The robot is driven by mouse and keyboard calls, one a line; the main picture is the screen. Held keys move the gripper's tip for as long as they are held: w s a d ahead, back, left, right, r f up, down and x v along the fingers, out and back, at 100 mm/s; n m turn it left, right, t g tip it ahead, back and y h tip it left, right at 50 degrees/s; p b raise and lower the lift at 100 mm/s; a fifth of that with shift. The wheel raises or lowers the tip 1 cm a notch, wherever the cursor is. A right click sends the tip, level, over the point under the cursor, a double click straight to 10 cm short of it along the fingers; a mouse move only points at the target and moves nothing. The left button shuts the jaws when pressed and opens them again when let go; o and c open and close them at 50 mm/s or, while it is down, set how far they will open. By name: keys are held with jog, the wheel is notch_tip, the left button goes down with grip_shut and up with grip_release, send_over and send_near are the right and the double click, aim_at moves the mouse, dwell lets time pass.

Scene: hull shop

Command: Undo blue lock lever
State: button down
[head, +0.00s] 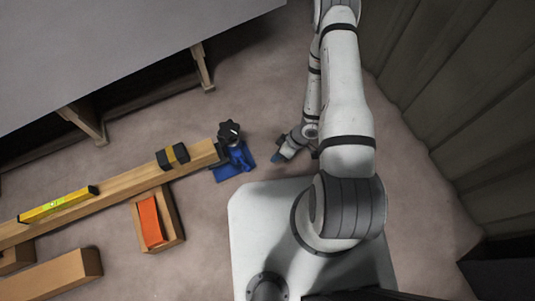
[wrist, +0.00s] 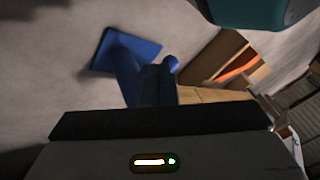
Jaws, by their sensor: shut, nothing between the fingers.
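A blue clamp or jack (head: 236,157) on a blue base plate stands at the right end of a wooden beam, with a black star-shaped knob (head: 229,132) on top. In the wrist view its blue base plate (wrist: 118,48) shows, along with a round blue end (wrist: 171,61) that may be the lock lever's tip. The lever cannot be told apart clearly in the head view. My gripper (head: 278,158) is shut and empty, to the right of the blue clamp and apart from it.
The wooden beam (head: 120,187) carries a yellow level (head: 58,204) and a black-and-yellow block (head: 172,156). A wooden box (head: 174,236) with an orange piece lies in front. A grey hull panel (head: 100,45) on wooden supports spans the upper left. Floor around my gripper is clear.

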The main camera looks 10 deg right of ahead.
jog(key=shift+s+d+r+p, duration=0.1)
jog(key=shift+s+d+r, duration=0.15)
jog(key=shift+r, duration=0.2)
jog(key=shift+s+d+r+p, duration=0.1)
jog(key=shift+s+d+r, duration=0.1)
jog(key=shift+r, duration=0.3)
jog(key=shift+s+d+r+p, duration=0.15)
jog(key=shift+s+r, duration=0.1)
jog(key=shift+r, duration=0.2)
